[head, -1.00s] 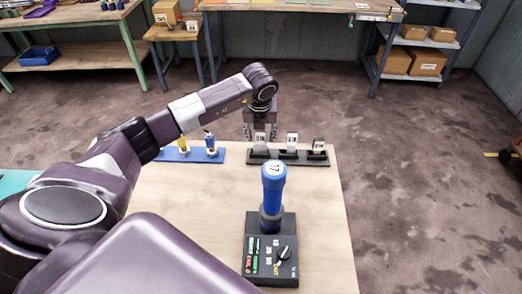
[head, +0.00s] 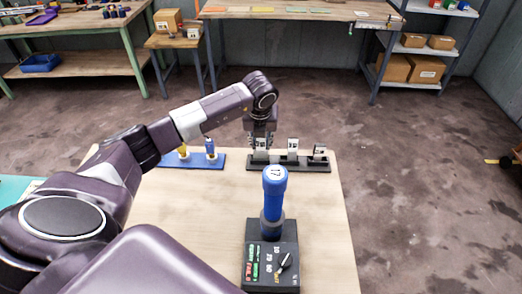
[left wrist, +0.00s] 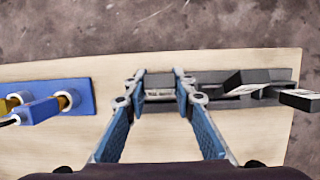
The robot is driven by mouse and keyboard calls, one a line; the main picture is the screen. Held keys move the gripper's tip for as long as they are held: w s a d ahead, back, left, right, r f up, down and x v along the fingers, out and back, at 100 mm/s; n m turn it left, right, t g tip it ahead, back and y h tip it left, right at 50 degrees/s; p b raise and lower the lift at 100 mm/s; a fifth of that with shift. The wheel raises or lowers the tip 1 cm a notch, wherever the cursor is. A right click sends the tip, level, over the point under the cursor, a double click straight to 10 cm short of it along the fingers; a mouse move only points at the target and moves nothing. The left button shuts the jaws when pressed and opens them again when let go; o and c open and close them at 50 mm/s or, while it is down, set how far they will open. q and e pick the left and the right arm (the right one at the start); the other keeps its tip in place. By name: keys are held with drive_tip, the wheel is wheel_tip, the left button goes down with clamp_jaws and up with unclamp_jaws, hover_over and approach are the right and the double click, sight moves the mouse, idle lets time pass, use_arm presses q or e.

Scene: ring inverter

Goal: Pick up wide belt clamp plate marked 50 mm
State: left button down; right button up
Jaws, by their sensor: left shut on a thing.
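A dark rack (head: 310,168) at the far edge of the table holds several small clamp plates. My left gripper (head: 261,139) points down over its left slot and is shut on the leftmost clamp plate (head: 261,154). That plate stands upright at the slot; its marking is too small to read surely. The middle plate (head: 292,146) and right plate (head: 319,151) stand tilted in the rack. In the left wrist view the fingers (left wrist: 160,84) close on the held plate (left wrist: 160,95), with the other plates to the right (left wrist: 246,80). My right gripper is out of view.
A blue holder (head: 205,161) with yellow and blue tools stands left of the rack. A blue-handled device (head: 274,190) on a black base with a dial stands nearer on the table. Bare tabletop lies between them. Workbenches and a shelf stand across the floor.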

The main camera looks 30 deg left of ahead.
use_arm(q)
drive_tip(key=shift+r+p, duration=0.45)
drive_tip(key=shift+r, duration=0.3)
drive_tip(key=shift+r+p, duration=1.5)
drive_tip(key=shift+r, duration=1.3)
drive_tip(key=shift+f, duration=0.1)
